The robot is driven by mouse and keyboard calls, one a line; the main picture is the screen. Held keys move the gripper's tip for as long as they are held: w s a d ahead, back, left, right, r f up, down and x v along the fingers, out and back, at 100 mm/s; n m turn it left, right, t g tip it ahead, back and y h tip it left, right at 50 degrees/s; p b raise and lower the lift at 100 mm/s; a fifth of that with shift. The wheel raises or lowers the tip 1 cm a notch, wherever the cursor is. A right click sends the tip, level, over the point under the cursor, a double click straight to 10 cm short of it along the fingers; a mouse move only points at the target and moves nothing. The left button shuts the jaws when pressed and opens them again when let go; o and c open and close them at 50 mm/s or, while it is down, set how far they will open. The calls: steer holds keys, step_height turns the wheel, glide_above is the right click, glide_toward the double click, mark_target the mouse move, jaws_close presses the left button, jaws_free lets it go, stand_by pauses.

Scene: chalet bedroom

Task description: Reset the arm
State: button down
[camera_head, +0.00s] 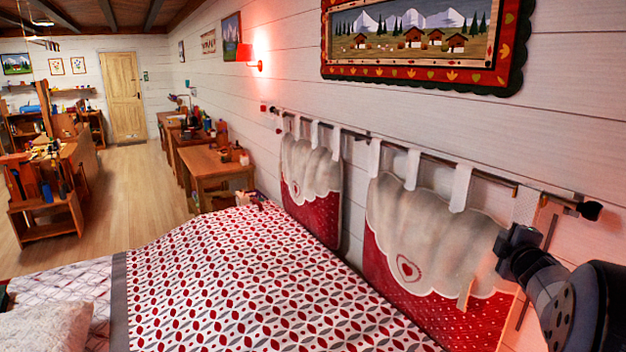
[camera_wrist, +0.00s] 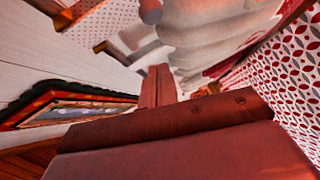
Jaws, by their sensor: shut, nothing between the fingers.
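My gripper (camera_wrist: 158,86) shows in the wrist view as two narrow fingers side by side, lit reddish. They are closed together with nothing between them. The broad reddish-brown gripper body fills the lower middle of that view. In the head view my dark arm (camera_head: 562,292) reaches in from the lower right corner, in front of the right hanging cushion (camera_head: 430,235). The task names no object.
A bed with a red-and-white patterned cover (camera_head: 225,280) fills the lower middle. A rod (camera_head: 440,160) with hanging cushions runs along the white wall. A framed picture (camera_head: 420,40) hangs above. Wooden desks (camera_head: 215,170) stand beyond the bed. Open floor (camera_head: 135,195) lies at left.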

steer(key=v, duration=0.7)
steer(key=shift+s+a, duration=0.1)
steer(key=shift+s, duration=0.1)
